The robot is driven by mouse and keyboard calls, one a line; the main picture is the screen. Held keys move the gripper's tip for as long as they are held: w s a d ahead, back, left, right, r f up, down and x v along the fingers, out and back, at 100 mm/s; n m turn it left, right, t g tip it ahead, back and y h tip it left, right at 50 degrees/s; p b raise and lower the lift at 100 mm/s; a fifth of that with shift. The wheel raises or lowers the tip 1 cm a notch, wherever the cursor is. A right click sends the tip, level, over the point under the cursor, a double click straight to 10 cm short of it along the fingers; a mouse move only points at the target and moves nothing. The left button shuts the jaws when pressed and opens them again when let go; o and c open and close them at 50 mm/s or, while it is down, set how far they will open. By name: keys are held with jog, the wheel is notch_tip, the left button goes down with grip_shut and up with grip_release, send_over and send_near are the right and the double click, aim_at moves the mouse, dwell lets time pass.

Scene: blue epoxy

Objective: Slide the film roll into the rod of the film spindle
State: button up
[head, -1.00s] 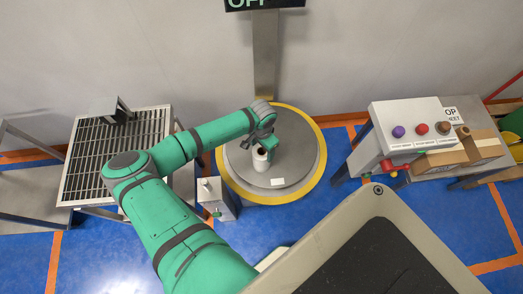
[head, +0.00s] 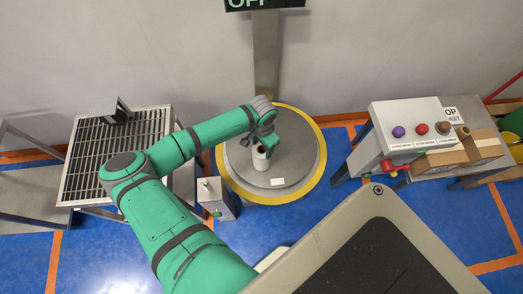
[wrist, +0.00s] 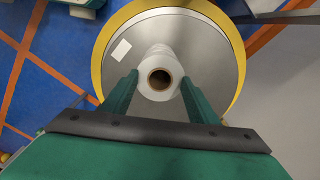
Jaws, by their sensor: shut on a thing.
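The film roll (head: 261,162) is a white cylinder with a brown hollow core. In the wrist view the roll (wrist: 160,92) is between the two green fingers, its open core end facing the camera. My gripper (wrist: 160,80) is shut on it; in the head view my gripper (head: 266,145) is over the grey turntable (head: 300,160). I cannot tell whether the roll's lower end touches the turntable. A small grey box with a short upright pin (head: 205,184) stands left of the turntable; I cannot tell for certain whether this is the film spindle.
A yellow ring (head: 320,180) surrounds the turntable, and a grey column (head: 265,60) rises behind it. A slatted table (head: 85,170) is at the left. A control box (head: 415,120) with coloured buttons and cardboard boxes (head: 485,146) are at the right.

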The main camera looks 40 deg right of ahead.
notch_tip(320, 180, up, 6)
jog(key=shift+r, duration=0.15)
dwell(0.6)
